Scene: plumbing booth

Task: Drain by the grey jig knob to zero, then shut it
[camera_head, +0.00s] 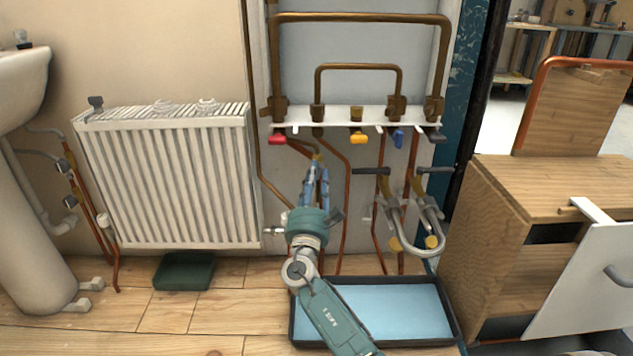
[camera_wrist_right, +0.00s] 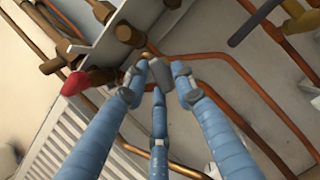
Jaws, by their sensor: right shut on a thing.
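A white manifold bracket (camera_head: 338,124) with copper pipework carries a row of coloured knobs. My right gripper (camera_head: 317,161) is under it, between the red knob (camera_head: 277,139) and the yellow knob (camera_head: 358,138). In the right wrist view its blue fingers (camera_wrist_right: 158,75) are closed around a small grey knob (camera_wrist_right: 161,72), which the fingertips mostly cover. The head view hides this knob behind the gripper. A dark grey knob (camera_head: 436,136) is at the bracket's right end. No pressure reading is visible. My left gripper is out of view.
A blue knob (camera_head: 398,139) sits right of the yellow one. Copper pipes run down close to the gripper. A white radiator (camera_head: 170,180) is at left. A black-rimmed blue tray (camera_head: 420,300) lies below, and a wooden cabinet (camera_head: 480,245) stands at right.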

